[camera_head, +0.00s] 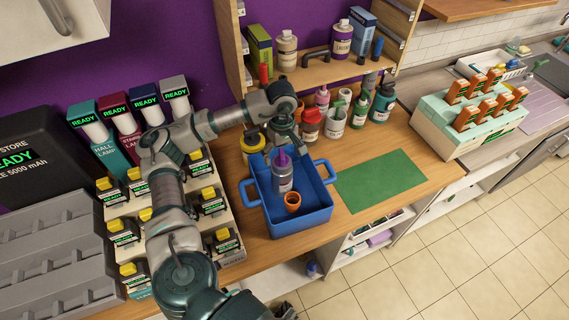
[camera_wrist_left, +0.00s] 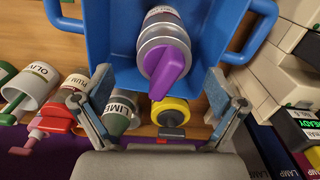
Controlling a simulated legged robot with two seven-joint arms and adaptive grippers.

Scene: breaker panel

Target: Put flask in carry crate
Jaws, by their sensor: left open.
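The flask (camera_head: 284,179), a grey bottle with a purple cap, appears upright inside the blue carry crate (camera_head: 318,214). In the left wrist view the flask (camera_wrist_left: 163,32) shows from its cap end, within the crate (camera_wrist_left: 118,42). My left gripper (camera_head: 284,138) is at the crate's far side, behind the flask. In the left wrist view the gripper (camera_wrist_left: 158,82) is open, its fingers apart on either side of the purple cap's line and not visibly touching the flask. Whether the flask's base rests on the crate floor is hard to see.
Several bottles and pots, including a red one (camera_head: 311,125), stand behind and right. A green mat (camera_head: 380,180) lies clear to the right. Black-and-yellow modules (camera_head: 211,203) stand left.

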